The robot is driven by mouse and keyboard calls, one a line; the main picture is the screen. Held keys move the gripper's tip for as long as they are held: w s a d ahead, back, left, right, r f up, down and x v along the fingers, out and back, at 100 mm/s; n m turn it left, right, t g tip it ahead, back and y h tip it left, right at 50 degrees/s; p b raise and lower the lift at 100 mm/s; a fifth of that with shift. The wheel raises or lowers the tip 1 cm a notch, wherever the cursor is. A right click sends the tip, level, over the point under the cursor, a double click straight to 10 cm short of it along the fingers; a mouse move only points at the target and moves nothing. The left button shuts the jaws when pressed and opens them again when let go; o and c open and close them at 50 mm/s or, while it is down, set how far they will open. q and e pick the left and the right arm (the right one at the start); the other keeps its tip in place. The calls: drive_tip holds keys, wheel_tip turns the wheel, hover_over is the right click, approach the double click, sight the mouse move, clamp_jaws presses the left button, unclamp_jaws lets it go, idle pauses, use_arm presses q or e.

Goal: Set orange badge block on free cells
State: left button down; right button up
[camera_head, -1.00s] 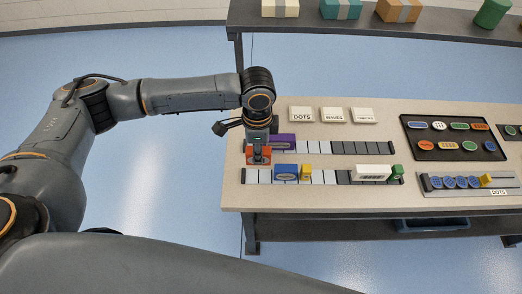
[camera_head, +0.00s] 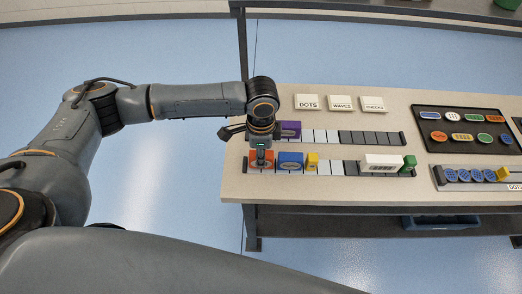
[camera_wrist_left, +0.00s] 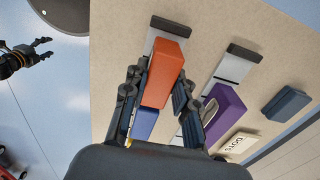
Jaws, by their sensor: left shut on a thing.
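My left gripper (camera_head: 261,157) is shut on the orange badge block (camera_head: 255,156), which also shows between the fingers in the left wrist view (camera_wrist_left: 164,72). The block is at the left end of the front rail, over its pale cells (camera_wrist_left: 152,43), just left of the blue block (camera_head: 290,161). I cannot tell whether it rests on the cells. A yellow block (camera_head: 312,161) stands right of the blue one, then bare pale cells (camera_head: 331,167). A white block (camera_head: 382,162) and a green block (camera_head: 409,165) are farther right. My right gripper (camera_wrist_left: 46,49) is open and empty in the left wrist view.
The rear rail holds a purple block (camera_head: 290,129) at its left; pale and dark cells to its right are bare. Signs, including DOTS (camera_head: 308,103), stand behind. A black badge tray (camera_head: 462,111) and a rack with blue badges and a yellow block (camera_head: 503,174) are at right.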

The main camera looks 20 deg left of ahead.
drive_tip(key=shift+d, duration=0.35)
use_arm(q)
drive_tip(key=shift+f, duration=0.2)
drive_tip(key=c, duration=1)
unclamp_jaws()
use_arm(e)
drive_tip(key=shift+a+r, duration=0.15)
drive_tip(key=shift+r, duration=0.05)
use_arm(q)
drive_tip(key=shift+r+p, duration=0.7)
drive_tip(key=shift+p, duration=0.2)
wheel_tip(320, 180, up, 10)
drive_tip(key=p, duration=1)
drive_tip(key=shift+f+p, duration=0.25)
drive_tip(key=shift+p, duration=0.1)
use_arm(e)
wheel_tip(320, 180, up, 12)
